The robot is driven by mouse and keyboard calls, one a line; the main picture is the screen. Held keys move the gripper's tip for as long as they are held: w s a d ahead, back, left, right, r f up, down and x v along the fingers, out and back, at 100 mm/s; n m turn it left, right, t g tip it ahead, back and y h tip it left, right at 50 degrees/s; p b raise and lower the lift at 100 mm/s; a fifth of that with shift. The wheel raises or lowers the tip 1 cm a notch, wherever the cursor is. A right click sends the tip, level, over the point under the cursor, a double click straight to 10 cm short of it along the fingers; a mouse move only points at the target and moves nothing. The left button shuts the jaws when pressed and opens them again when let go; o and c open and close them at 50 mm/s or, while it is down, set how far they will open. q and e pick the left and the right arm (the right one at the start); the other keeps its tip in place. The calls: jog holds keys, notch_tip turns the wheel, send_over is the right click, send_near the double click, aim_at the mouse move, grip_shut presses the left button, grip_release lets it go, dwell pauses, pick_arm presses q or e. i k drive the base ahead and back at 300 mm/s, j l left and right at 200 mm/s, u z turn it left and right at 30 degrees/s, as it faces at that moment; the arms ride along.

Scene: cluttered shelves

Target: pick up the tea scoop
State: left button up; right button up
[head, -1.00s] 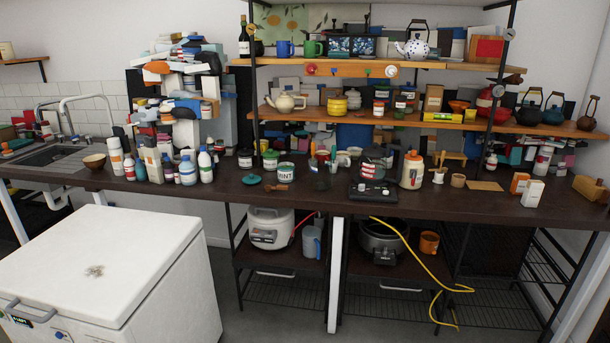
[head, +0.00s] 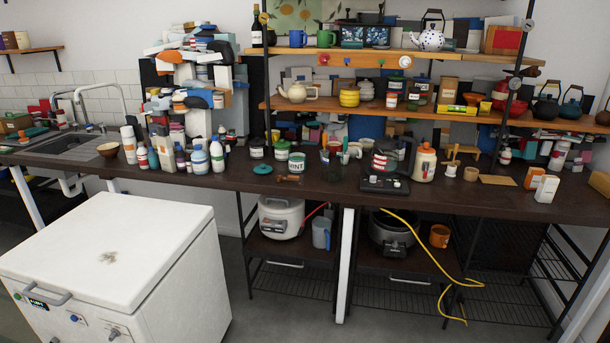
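A small brown wooden piece (head: 290,178), which looks like the tea scoop, lies on the dark counter near its front edge. It is too small to make out its bowl and handle clearly. It lies in front of a tin marked MINT (head: 297,163). A teal lid (head: 263,169) lies to its left. Neither of my grippers is in view.
The dark counter (head: 230,183) has a narrow clear strip along its front edge. A black scale (head: 384,184) stands right of the scoop. Bottles and boxes crowd the left. A white chest freezer (head: 150,230) stands in front at left. A yellow cable (head: 432,252) hangs below.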

aim_at(280, 178)
jog(key=i+j+z, duration=0.25)
jog(key=i, duration=1.1)
jog(key=l, duration=0.1)
